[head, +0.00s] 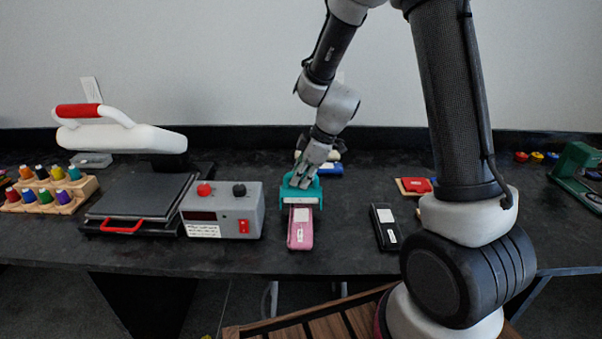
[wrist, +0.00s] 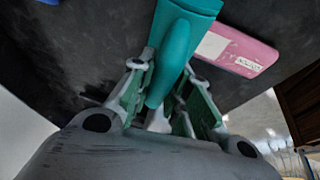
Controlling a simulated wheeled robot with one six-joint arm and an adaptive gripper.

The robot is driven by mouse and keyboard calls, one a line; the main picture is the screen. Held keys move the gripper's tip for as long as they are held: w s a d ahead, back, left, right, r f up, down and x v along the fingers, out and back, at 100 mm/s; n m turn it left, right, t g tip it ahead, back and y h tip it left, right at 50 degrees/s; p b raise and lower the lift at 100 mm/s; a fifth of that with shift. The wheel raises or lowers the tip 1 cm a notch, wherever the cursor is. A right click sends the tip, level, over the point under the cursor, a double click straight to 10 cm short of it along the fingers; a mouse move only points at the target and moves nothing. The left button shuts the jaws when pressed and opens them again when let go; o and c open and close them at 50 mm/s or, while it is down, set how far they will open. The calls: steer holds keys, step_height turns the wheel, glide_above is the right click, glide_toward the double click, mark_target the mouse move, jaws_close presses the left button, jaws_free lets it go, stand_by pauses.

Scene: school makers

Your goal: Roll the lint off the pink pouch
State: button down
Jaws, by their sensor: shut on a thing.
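The pink pouch (head: 300,238) lies on the dark bench in front of my gripper, with a white patch and a small label on it. The pouch also shows in the wrist view (wrist: 243,50), at the upper right. My gripper (head: 308,178) is shut on the handle of a teal lint roller (head: 302,193). In the wrist view the teal handle (wrist: 172,55) runs up between the green finger pads. The roller's head is at the far end of the pouch in the head view; I cannot tell whether it touches. Its rolling face is hidden.
A grey control box (head: 222,212) stands left of the pouch, beside a heat press (head: 138,196). A black pouch-like item (head: 384,227) lies to the right. Thread spools in a wooden rack (head: 50,197) stand far left. Blue and red items lie behind.

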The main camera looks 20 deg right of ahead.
steer(key=shift+f, duration=0.45)
stand_by(1.0)
steer(key=shift+s+a, duration=0.8)
steer(key=shift+s, duration=1.6)
steer(key=shift+s+a, duration=0.75)
steer(key=shift+s, duration=1.6)
steer(key=shift+s+a, duration=0.8)
steer(key=shift+s, duration=1.6)
steer(key=shift+w+d, duration=0.8)
steer(key=shift+w, duration=1.6)
steer(key=shift+w+d, duration=0.75)
steer(key=shift+w, duration=1.6)
steer(key=shift+w+d, duration=0.8)
steer(key=shift+w, duration=1.6)
steer(key=shift+r, duration=0.1)
steer(key=shift+r, duration=3.45)
